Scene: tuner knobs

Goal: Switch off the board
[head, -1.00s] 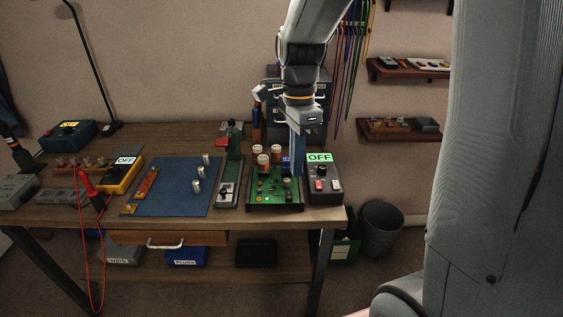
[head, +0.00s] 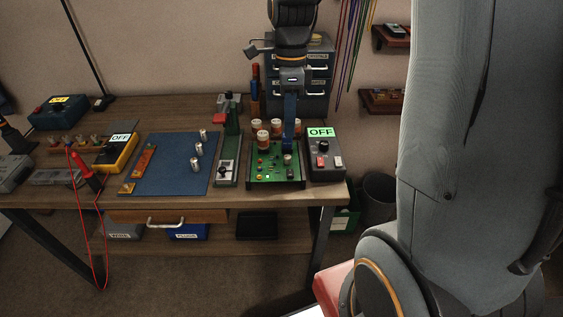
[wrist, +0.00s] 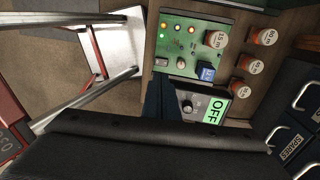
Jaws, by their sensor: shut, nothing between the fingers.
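The green circuit board (head: 264,176) sits in a dark tray near the table's front edge. My gripper (head: 289,147) is shut and empty, pointing down behind the board's right part.
Orange-capped cylinders (head: 264,141) stand on and behind the board. A green stand (head: 229,160) is left of it, then a blue mat (head: 172,165) with metal cylinders and a yellow meter (head: 117,152).

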